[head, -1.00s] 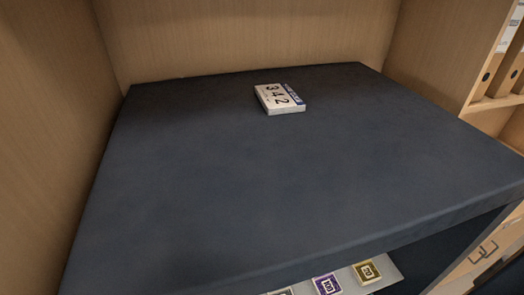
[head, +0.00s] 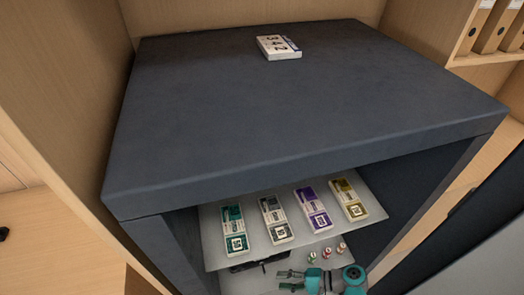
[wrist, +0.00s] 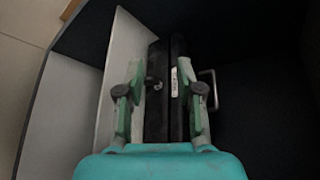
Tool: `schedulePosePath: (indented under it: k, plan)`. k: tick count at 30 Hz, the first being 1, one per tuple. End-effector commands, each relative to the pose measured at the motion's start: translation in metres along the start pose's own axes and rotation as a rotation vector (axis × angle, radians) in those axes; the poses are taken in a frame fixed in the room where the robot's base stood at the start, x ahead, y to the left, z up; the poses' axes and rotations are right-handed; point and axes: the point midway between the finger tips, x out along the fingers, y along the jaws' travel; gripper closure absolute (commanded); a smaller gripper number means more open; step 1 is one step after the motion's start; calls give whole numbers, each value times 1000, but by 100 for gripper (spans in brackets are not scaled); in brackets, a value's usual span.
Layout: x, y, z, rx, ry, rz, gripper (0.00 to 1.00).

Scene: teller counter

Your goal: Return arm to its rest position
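My gripper (head: 284,280) is low in the head view, below the pale shelf of banded note bundles and pointing left. Its two green fingers stand apart with nothing seen held between them. In the wrist view my gripper (wrist: 161,72) also shows its fingers spread. A black object with a pale label (wrist: 174,82) lies beyond and between them, and contact cannot be told. My teal wrist shows at the bottom of the head view, and the rest of my arm is mostly out of frame.
The dark counter top (head: 290,100) overhangs the pale shelf (head: 211,222), which carries teal, grey, purple and yellow bundles. A white block marked 342 (head: 279,47) sits at the counter's back. Several small capped items (head: 327,252) stand near my wrist. Wooden panels flank the counter.

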Motion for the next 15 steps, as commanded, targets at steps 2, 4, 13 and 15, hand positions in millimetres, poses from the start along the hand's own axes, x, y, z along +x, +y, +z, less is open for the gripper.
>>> schedulePosePath:
  k: [2,4,13,15]
  plan:
    - [5,12,4,-2,32,16,63]
    - [8,22,7,-7,66,32,63]
    - [17,86,31,-57,285,146,63]
    - [14,105,41,-85,362,187,63]
